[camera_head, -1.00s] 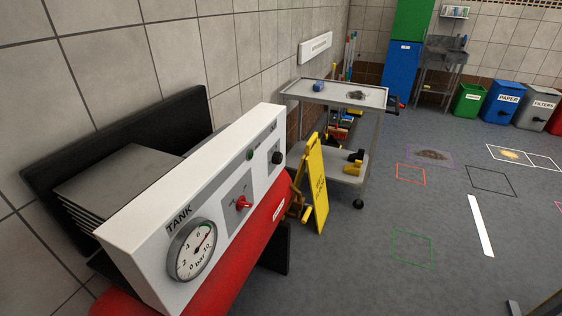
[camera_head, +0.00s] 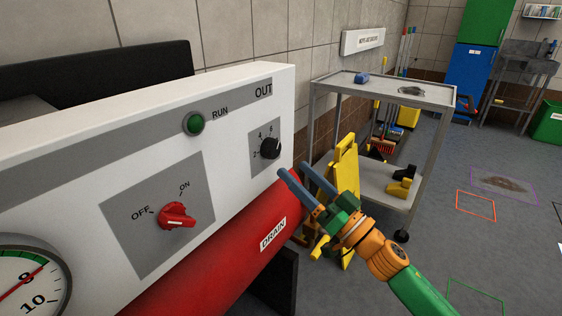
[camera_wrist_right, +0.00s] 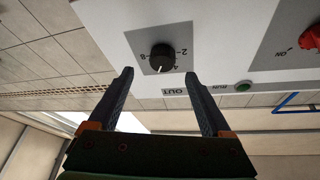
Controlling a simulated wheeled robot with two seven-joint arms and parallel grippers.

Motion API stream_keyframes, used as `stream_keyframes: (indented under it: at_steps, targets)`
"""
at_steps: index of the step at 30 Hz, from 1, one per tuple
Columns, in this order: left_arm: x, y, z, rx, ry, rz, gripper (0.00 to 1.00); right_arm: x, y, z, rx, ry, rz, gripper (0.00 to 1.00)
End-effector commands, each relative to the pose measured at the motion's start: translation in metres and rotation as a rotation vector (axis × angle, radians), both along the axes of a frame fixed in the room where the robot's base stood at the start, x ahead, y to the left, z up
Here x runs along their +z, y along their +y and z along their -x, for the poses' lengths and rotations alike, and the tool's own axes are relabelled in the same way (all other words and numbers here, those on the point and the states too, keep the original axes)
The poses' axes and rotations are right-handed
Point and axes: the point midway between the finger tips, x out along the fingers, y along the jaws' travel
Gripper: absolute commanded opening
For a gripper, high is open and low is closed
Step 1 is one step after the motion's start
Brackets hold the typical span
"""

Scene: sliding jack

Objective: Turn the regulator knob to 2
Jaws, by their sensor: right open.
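The regulator knob (camera_head: 270,148) is a small black round knob on a grey plate under OUT, at the right end of the white panel (camera_head: 240,95). The figures 2, 4 and 6 show around it. It also shows in the right wrist view (camera_wrist_right: 162,58), where a light mark on it points down the picture; I cannot tell the exact figure it meets. My right gripper (camera_head: 293,170) is open and empty, just right of and below the knob in the head view. In the wrist view its fingers (camera_wrist_right: 159,73) stand apart in front of the knob, seemingly not touching it. My left gripper is out of view.
A red OFF/ON switch (camera_head: 177,215), a green RUN button (camera_head: 194,124) and a gauge (camera_head: 25,285) share the panel. The red DRAIN tank (camera_head: 225,255) bulges below. A yellow folding sign (camera_head: 347,165) and a grey trolley (camera_head: 385,90) stand to the right.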

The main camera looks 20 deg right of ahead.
Motion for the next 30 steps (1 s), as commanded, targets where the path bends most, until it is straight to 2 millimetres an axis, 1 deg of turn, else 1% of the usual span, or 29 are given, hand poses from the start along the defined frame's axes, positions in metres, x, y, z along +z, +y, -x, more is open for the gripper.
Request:
stream_keyframes:
  at_steps: [1, 2, 6, 9, 13, 19, 20, 21, 23, 24, 26, 27, 28, 29, 30]
  targets:
    - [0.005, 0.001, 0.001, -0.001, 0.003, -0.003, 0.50, 0.009, 0.004, -0.008, -0.001, -0.004, -0.001, 0.83]
    - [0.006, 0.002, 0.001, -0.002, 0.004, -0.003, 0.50, 0.012, 0.007, -0.013, 0.000, -0.004, -0.001, 0.83]
    - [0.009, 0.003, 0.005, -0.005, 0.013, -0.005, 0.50, 0.019, 0.018, -0.035, -0.003, -0.001, -0.001, 0.83]
    - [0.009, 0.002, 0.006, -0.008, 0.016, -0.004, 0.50, 0.022, 0.022, -0.044, -0.003, 0.001, -0.002, 0.83]
    - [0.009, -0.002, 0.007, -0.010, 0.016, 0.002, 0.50, 0.023, 0.025, -0.049, -0.003, 0.003, 0.000, 0.83]
    - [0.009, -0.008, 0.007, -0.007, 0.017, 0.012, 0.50, 0.022, 0.026, -0.050, -0.004, 0.004, 0.000, 0.83]
    - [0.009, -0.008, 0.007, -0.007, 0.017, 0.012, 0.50, 0.022, 0.025, -0.049, -0.004, 0.004, 0.000, 0.77]
    - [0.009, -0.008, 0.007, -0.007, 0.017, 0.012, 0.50, 0.022, 0.025, -0.050, -0.004, 0.004, 0.000, 0.67]
    - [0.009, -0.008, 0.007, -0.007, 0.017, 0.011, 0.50, 0.022, 0.025, -0.049, -0.004, 0.004, 0.000, 0.50]
    - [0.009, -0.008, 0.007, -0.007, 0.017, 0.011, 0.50, 0.022, 0.025, -0.049, -0.004, 0.004, 0.000, 0.40]
    - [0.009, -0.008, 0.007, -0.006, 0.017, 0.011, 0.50, 0.022, 0.025, -0.049, -0.004, 0.004, 0.000, 0.23]
    - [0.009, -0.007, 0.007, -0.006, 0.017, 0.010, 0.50, 0.022, 0.025, -0.049, -0.004, 0.004, 0.000, 0.13]
    - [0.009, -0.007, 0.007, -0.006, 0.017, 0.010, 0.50, 0.022, 0.025, -0.049, -0.004, 0.004, 0.000, 0.04]
    - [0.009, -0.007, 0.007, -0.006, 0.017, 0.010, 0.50, 0.022, 0.025, -0.049, -0.004, 0.004, 0.000, 0.00]
    - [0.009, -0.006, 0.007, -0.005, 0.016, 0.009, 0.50, 0.022, 0.025, -0.049, -0.004, 0.004, 0.000, 0.00]
